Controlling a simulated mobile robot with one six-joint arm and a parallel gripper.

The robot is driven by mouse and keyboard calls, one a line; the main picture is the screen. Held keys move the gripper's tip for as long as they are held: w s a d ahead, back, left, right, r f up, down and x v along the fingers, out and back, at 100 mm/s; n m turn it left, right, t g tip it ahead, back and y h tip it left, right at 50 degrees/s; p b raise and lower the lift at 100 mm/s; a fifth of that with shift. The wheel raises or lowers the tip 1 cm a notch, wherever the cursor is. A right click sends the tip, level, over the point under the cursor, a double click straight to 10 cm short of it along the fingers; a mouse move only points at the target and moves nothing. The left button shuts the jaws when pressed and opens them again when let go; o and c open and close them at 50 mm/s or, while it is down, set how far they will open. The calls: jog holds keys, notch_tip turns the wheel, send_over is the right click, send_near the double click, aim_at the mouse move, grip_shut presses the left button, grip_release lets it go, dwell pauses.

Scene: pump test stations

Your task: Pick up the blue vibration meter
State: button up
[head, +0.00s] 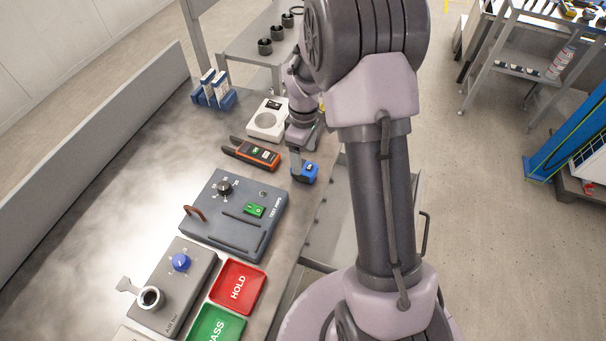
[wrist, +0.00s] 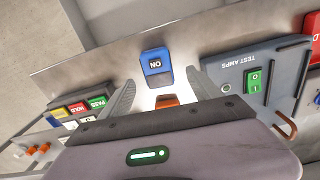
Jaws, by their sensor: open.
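The blue vibration meter (head: 307,173) is a small blue block near the right edge of the bench in the head view. In the head view my arm hides part of the gripper, beside the meter.
An orange and black handheld tool (head: 257,153) lies just left of the meter. The dark TEST AMPS box (head: 232,235) stands in front, a white box (head: 266,122) behind. A red HOLD tray (head: 238,286) and green PASS tray (head: 217,326) lie nearer. Floor is beyond the bench's right edge.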

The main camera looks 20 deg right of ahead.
aim_at(304, 166)
jog(key=f+b, duration=0.1)
jog(key=f, duration=0.2)
jog(key=f+b, duration=0.2)
jog(key=f, duration=0.2)
jog(key=shift+w+d+f, duration=0.1)
jog(key=shift+w+d, duration=0.1)
jog(key=shift+r, duration=0.2)
jog(key=shift+c, duration=0.2)
grip_shut()
